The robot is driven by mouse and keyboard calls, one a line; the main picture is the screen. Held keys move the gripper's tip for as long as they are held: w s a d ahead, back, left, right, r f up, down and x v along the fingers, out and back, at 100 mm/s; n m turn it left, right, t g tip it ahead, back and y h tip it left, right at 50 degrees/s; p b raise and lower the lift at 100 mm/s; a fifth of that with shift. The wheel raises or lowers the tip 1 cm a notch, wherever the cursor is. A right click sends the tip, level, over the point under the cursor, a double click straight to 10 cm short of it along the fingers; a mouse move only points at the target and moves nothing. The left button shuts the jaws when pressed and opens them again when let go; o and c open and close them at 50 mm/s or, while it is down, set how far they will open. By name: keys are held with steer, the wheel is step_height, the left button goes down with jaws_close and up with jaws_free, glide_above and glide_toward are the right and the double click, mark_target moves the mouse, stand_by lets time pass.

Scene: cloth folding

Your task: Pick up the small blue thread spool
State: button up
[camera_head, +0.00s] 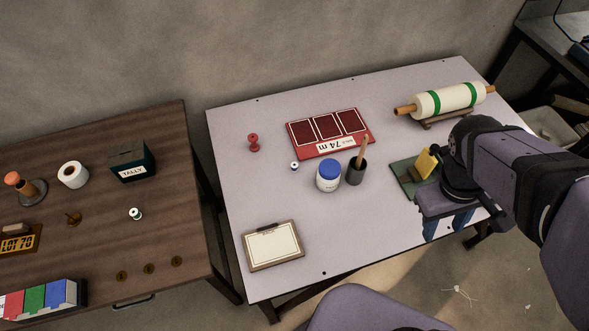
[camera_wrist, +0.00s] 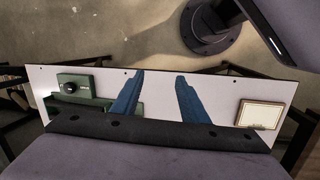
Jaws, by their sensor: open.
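A small spool with a white end and a dark bluish body (camera_head: 295,166) stands on the pale table, just below the red tray's left corner; it is tiny in the head view. I cannot make it out in the wrist view. My gripper (camera_head: 446,226) is at the right front of the pale table, well right of the spool. Its two blue fingers are apart and empty, and they also show in the wrist view (camera_wrist: 160,79).
A blue-lidded jar (camera_head: 328,178) and a dark cup with a stick (camera_head: 356,173) stand right of the spool. A red spool (camera_head: 253,142), red tray (camera_head: 358,146), rolling pin (camera_head: 447,99), green pad (camera_head: 400,173) and clipboard (camera_head: 272,262) surround open tabletop. A white-and-green spool (camera_head: 135,214) is on the wooden table.

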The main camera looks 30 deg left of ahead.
steer(key=w+a+f+n+t+h+b, duration=0.1)
steer(key=w+a+n+t+b, duration=0.2)
steer(key=w+a+n, duration=0.35)
steer(key=w+a+n+t+h+b, duration=0.1)
steer(key=w+a+n+t+b, duration=0.15)
steer(key=a+n, duration=0.65)
steer(key=s+a+r+n+t+y+b, duration=0.15)
steer(key=a+n+t, duration=0.4)
steer(key=a, duration=0.75)
steer(key=s+a+n+t+y+b, duration=0.25)
steer(key=a+n, duration=0.55)
steer(key=a, duration=0.4)
glide_toward(293, 167)
steer(key=shift+w+d+f+m+y, duration=0.15)
steer(key=shift+w+m+y, duration=0.15)
steer(key=shift+w, duration=0.6)
steer(key=shift+f, duration=0.3)
steer(key=shift+r+p+x, duration=0.1)
steer(key=shift+p+x, duration=0.4)
steer(key=shift+x, duration=0.95)
steer(key=shift+r+p+x, duration=0.15)
steer(key=shift+p+x, duration=0.35)
steer(key=shift+x, duration=1)
steer(key=shift+g+x, duration=0.25)
steer(key=shift+x, duration=0.55)
steer(key=shift+f, duration=0.1)
